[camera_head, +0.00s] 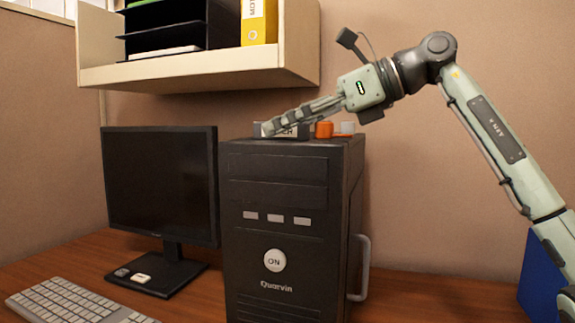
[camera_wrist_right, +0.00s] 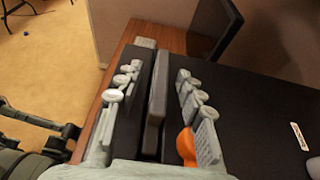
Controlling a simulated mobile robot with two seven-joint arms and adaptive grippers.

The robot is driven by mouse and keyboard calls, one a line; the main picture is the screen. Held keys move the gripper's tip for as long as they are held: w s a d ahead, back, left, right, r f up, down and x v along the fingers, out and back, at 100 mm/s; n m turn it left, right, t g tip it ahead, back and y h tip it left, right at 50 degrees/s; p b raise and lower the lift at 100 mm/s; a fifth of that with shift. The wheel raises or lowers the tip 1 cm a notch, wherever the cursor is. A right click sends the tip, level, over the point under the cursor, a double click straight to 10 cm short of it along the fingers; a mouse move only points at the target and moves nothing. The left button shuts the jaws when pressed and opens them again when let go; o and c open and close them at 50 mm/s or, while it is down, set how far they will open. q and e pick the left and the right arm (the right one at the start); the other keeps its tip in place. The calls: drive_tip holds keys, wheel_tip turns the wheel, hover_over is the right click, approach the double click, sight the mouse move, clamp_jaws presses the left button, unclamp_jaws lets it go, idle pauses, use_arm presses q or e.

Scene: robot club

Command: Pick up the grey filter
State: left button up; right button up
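A small grey ribbed block (camera_head: 347,127), which looks like the grey filter, sits on the black computer tower (camera_head: 270,200), beside a small orange thing (camera_head: 323,130). My right gripper (camera_head: 278,126) reaches in from the right over the tower top. In its wrist view its fingers are apart, on either side of a dark upright slab (camera_wrist_right: 156,95), with gaps visible. The slab looks like the dark lettered box (camera_head: 290,133). My left gripper is not in view.
A monitor (camera_head: 160,185) and keyboard (camera_head: 70,300) stand left of the tower on the wooden desk (camera_head: 420,297). A shelf (camera_head: 200,65) with a yellow binder (camera_head: 259,22) hangs above. A blue thing (camera_head: 540,275) is at the right edge.

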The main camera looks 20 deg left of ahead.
drive_tip(key=shift+c, duration=0.3)
clamp_jaws()
drive_tip(key=shift+r, duration=0.1)
